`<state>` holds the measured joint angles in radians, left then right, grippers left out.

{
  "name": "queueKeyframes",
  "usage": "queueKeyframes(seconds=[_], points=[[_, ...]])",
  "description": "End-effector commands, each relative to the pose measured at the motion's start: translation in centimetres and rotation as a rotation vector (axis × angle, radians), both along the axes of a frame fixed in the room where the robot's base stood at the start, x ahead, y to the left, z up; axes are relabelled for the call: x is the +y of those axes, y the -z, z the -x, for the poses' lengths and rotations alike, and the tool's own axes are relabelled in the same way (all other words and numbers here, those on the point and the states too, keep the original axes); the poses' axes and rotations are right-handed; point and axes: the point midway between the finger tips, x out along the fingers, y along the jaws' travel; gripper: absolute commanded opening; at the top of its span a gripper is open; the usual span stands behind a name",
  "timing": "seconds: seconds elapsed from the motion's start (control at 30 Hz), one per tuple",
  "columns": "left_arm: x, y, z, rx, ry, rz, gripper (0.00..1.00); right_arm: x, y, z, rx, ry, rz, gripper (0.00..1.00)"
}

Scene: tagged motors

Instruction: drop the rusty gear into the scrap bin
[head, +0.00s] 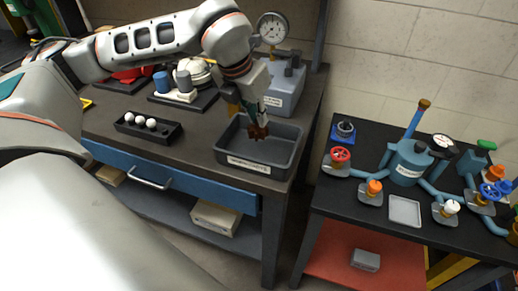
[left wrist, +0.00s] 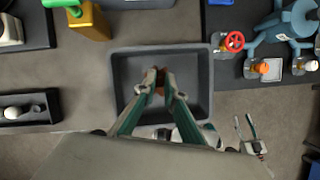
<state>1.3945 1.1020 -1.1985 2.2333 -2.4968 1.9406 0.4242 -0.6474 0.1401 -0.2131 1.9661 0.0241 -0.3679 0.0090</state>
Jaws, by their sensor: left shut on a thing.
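My left gripper (head: 258,122) is shut on the rusty gear (head: 259,131), a small brown toothed piece. The gear is held over the scrap bin (head: 228,153), an open grey bin with a white label at the front edge of the dark bench. In the left wrist view the fingertips (left wrist: 162,84) and the gear (left wrist: 160,77), mostly hidden between them, lie within the outline of the bin (left wrist: 126,70). The bin's visible floor looks empty. My right gripper (left wrist: 245,126) shows small at the lower right of the left wrist view, its fingers apart and empty.
A black tray with white balls (head: 148,127) stands left of the bin. A grey box with a gauge (head: 285,88) stands behind it. A separate dark table (head: 333,197) with blue pipework and valves (head: 408,163) is to the right, across a gap.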

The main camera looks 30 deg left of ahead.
Motion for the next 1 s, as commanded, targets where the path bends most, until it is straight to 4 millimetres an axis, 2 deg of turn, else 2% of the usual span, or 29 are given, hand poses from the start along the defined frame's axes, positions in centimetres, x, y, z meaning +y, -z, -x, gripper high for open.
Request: queueKeyframes(seconds=[0.1,0.13,0.2,0.5,0.63,0.77,1.0], points=[[0.0,-0.2,0.0,-0.003,0.0,0.0,0.0,0.0,-0.2,-0.1,-0.003,0.0,0.0,0.4],[0.0,-0.2,0.0,-0.003,0.0,0.0,0.18,0.0,-0.2,-0.1,-0.002,0.001,0.0,0.4],[0.0,-0.2,0.0,-0.002,0.0,0.0,0.3,0.0,-0.2,-0.1,-0.002,0.001,0.0,0.4],[0.0,-0.1,0.0,0.001,0.0,0.0,0.3,-0.2,0.4,0.2,0.008,0.001,0.004,0.4],[0.0,-0.7,0.2,-0.002,0.0,0.0,0.3,-0.2,0.4,0.3,0.008,0.0,0.004,0.4],[0.0,-2.5,0.9,-0.005,0.001,0.0,0.3,-0.1,0.3,0.2,0.006,0.0,0.003,0.4],[0.1,-7.2,2.7,-0.007,0.0,0.0,0.3,-0.1,0.2,0.2,0.005,0.001,0.002,0.4]])
